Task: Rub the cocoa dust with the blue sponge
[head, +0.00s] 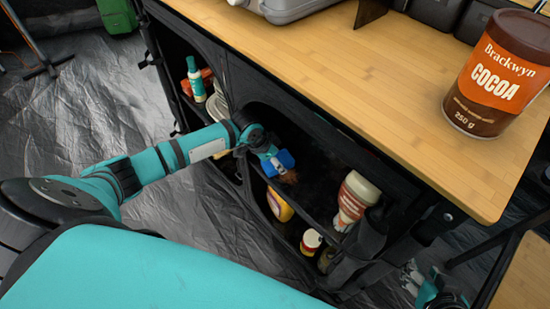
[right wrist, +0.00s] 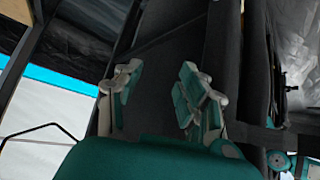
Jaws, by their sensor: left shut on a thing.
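The blue sponge (head: 284,158) is held in my left gripper (head: 272,163), which reaches into the open shelf compartment under the counter. A brown patch of cocoa dust (head: 290,177) shows just below the sponge on the dark shelf. The gripper and sponge may hide part of the dust, and I cannot tell whether the sponge touches it. My right gripper (head: 411,277) is low at the bottom right, outside the cabinet. In the right wrist view its fingers (right wrist: 163,82) are apart with nothing between them.
A white bottle with a brown label (head: 354,198) stands tilted right of the dust. The cocoa tin (head: 500,75) stands on the wooden counter (head: 330,75), whose edge overhangs the shelves.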

